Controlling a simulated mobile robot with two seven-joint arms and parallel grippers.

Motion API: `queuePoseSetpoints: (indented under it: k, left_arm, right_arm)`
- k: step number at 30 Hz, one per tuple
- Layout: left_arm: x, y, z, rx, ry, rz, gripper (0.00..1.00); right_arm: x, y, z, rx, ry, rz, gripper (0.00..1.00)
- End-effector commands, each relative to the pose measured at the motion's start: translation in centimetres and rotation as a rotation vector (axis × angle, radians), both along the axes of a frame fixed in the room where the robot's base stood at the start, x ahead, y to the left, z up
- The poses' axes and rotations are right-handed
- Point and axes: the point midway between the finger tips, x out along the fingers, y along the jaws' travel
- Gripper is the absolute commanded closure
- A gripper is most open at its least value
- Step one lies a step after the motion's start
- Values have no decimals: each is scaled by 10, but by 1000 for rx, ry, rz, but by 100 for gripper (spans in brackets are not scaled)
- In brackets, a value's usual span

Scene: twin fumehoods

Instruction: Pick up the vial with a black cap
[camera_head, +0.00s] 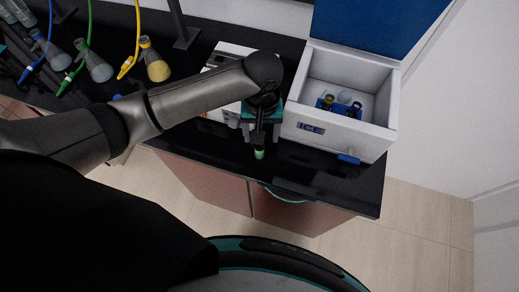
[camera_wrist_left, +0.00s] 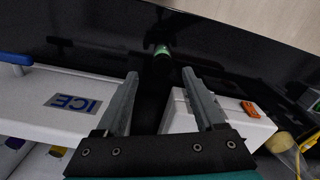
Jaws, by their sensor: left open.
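A small vial with a green part (camera_head: 259,154) is on the black bench beside the ice box, just beyond my left gripper's fingertips. It also shows in the left wrist view (camera_wrist_left: 162,51), ahead of the gap between the fingers; its dark end blends into the bench, so I cannot tell its cap colour. My left gripper (camera_head: 260,138) points down over the bench, open, with nothing visibly held between its fingers (camera_wrist_left: 160,74). A blue rack (camera_head: 325,104) in the ice box holds small vials, one dark-topped (camera_head: 356,107). My right gripper is not in view.
The white ice box (camera_head: 388,113) stands open right of my gripper, its blue lid (camera_head: 370,25) raised. A white device (camera_head: 228,50) stands partly behind my arm. Flasks with coloured tubes, including a yellow one (camera_head: 157,69), stand left. The bench's front edge is close.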

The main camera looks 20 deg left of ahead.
Motion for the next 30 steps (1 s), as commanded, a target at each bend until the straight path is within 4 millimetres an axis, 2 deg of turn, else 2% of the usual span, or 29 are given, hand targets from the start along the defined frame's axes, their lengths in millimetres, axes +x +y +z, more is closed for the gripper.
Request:
queuePoseSetpoints:
  k: [12,20,30]
  left_arm:
    - [-9,3,-50,0,-1,0,29]
    - [-9,2,-52,1,-2,-2,29]
    - [-9,2,-51,0,-2,-2,67]
  right_arm:
    - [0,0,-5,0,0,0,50]
    - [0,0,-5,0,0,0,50]
    - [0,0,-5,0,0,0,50]
